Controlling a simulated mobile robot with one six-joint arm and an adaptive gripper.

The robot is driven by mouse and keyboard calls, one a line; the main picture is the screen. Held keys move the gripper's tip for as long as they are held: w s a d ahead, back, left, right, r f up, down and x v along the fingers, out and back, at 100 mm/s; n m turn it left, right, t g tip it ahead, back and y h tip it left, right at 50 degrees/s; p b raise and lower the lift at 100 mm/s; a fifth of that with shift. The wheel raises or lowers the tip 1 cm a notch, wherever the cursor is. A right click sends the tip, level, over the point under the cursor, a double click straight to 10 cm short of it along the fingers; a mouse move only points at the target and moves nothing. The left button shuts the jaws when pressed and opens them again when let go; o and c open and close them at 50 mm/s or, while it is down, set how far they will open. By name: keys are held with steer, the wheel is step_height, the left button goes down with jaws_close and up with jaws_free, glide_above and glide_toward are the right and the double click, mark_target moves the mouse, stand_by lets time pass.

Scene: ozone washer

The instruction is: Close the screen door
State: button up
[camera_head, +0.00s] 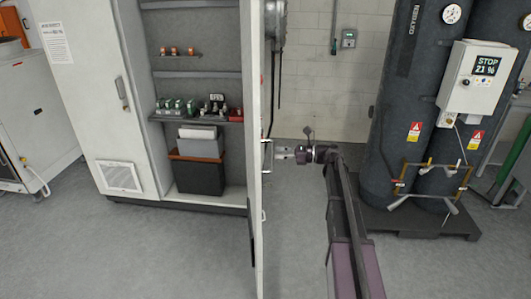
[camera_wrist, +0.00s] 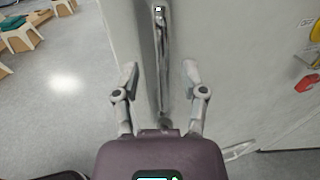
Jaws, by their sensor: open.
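The open cabinet door (camera_head: 257,220) stands nearly edge-on in the head view, swung out toward me from the cabinet's right side. Its bar handle (camera_head: 267,156) is on the door's right face. My gripper (camera_head: 282,154) is just right of the handle, reaching in from the right. In the wrist view the door face (camera_wrist: 235,70) fills the middle and right. The handle (camera_wrist: 160,60) runs upright between the two spread fingers of my gripper (camera_wrist: 160,75). The fingers are apart with a gap on each side of the handle. Whether they touch the door face is unclear.
The cabinet interior (camera_head: 200,92) shows shelves with small devices and a dark bin (camera_head: 200,176). The other door (camera_head: 105,95) is closed. Dark tanks (camera_head: 395,110) with a control box (camera_head: 476,80) stand on the right. The floor (camera_head: 190,255) left of the open door is clear.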

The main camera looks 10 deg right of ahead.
steer(key=shift+x, duration=2.4)
jaws_close()
steer(key=shift+f, duration=0.1)
